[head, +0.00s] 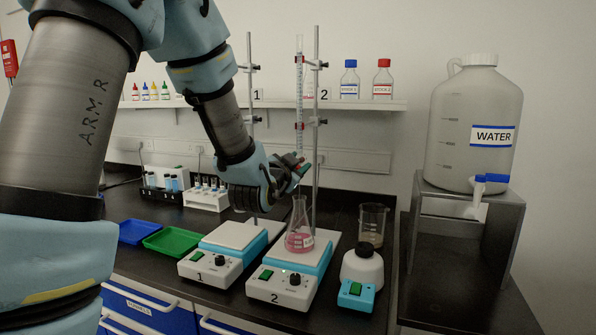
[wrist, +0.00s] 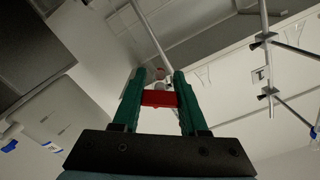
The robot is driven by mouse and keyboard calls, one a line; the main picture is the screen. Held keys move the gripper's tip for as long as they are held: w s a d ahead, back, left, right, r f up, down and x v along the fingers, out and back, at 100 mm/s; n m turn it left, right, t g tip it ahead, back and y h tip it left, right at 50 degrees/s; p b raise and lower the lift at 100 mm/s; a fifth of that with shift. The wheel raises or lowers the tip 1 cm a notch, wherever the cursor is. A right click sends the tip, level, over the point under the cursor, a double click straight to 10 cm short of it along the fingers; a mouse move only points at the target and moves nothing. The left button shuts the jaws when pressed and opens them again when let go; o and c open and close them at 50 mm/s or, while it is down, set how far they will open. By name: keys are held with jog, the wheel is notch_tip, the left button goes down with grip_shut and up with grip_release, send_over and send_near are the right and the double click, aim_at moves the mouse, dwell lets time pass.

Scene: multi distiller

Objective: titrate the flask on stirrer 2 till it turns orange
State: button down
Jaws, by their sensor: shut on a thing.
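A conical flask (head: 299,238) with pink liquid stands upright on stirrer 2 (head: 283,284). A clamped burette (head: 299,95) hangs upright above the flask on stand 2 (head: 316,150). My gripper (head: 296,168) is at the burette's lower end, just above the flask's mouth. In the wrist view my gripper (wrist: 158,92) has its two green fingers shut on a red stopcock handle (wrist: 159,98). The burette tip is partly hidden by the gripper in the head view. No orange colour shows in the flask.
Stirrer 1 (head: 222,262) stands empty to the left. A beaker (head: 372,222), a white bottle (head: 362,266) and a small blue device (head: 355,297) are to the right. Green (head: 172,240) and blue (head: 138,231) trays lie at left. A water carboy (head: 475,125) stands far right.

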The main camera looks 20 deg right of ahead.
jog(key=shift+f+m+b, duration=0.25)
jog(key=shift+m+b, duration=0.45)
jog(key=shift+b, duration=0.1)
jog(key=shift+r+m+b, duration=0.15)
jog(key=shift+m+b, duration=0.5)
jog(key=shift+m, duration=0.25)
jog(key=shift+r, duration=0.15)
jog(key=m+b, duration=0.2)
jog(key=shift+m, duration=0.4)
jog(key=shift+w+r+m+b, duration=0.15)
jog(key=shift+m+b, duration=0.15)
jog(key=shift+m, duration=0.2)
